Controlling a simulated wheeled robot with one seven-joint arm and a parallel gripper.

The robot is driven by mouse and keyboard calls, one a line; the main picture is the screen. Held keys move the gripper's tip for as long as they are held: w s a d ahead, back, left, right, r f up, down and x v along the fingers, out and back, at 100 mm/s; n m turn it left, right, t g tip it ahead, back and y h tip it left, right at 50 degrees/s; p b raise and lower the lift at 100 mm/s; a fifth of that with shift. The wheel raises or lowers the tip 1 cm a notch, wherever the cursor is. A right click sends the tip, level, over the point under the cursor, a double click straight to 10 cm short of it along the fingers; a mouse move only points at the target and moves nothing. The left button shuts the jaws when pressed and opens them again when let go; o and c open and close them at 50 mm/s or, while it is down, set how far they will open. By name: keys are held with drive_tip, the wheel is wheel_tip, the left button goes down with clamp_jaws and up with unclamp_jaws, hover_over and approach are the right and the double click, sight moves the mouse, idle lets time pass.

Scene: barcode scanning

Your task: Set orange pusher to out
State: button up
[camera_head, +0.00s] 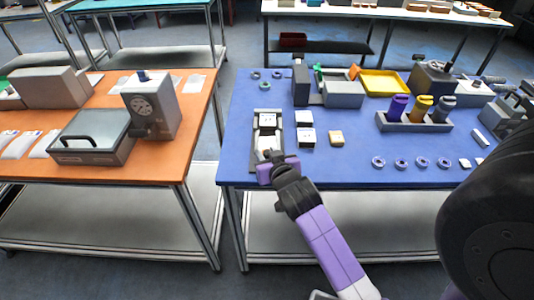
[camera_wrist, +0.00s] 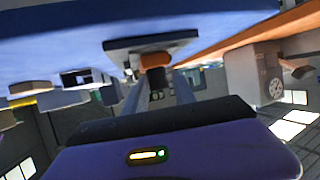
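The orange pusher (camera_wrist: 155,60) shows in the wrist view as a short orange cylinder with a dark end, on a dark fixture plate (camera_wrist: 125,46). My gripper (camera_wrist: 160,88) has its two fingers apart, one to each side of the pusher in the picture. I cannot tell whether they touch it. In the head view my gripper (camera_head: 273,160) is at the near end of a grey fixture (camera_head: 253,152) by the blue table's front edge. The pusher is not visible there, apparently hidden behind the gripper.
The blue table (camera_head: 350,170) holds small white boxes (camera_head: 306,136), a yellow tray (camera_head: 384,83), a rack of bottles (camera_head: 390,124) and several rings. An orange table (camera_head: 130,172) stands to the left, with a grey case (camera_head: 92,140) and a gauge box (camera_head: 152,105). A floor gap separates the tables.

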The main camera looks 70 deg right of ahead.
drive_tip(key=b+v, duration=0.1)
drive_tip(key=v, duration=0.6)
drive_tip(key=shift+s+a, duration=0.25)
drive_tip(key=shift+a, duration=0.05)
drive_tip(key=shift+r, duration=0.15)
drive_tip(key=a+r+n+t+y, duration=0.35)
drive_tip(key=a+n+t, duration=0.2)
drive_tip(key=a, duration=0.65)
drive_tip(key=s+a+f+n+y, duration=0.2)
drive_tip(key=s+a+n+y, duration=0.2)
drive_tip(key=s+a, duration=0.9)
drive_tip(key=a+y, duration=0.2)
drive_tip(key=shift+s+y, duration=0.35)
drive_tip(key=shift+f+t, duration=0.1)
drive_tip(key=shift+t, duration=0.15)
idle(0.5)
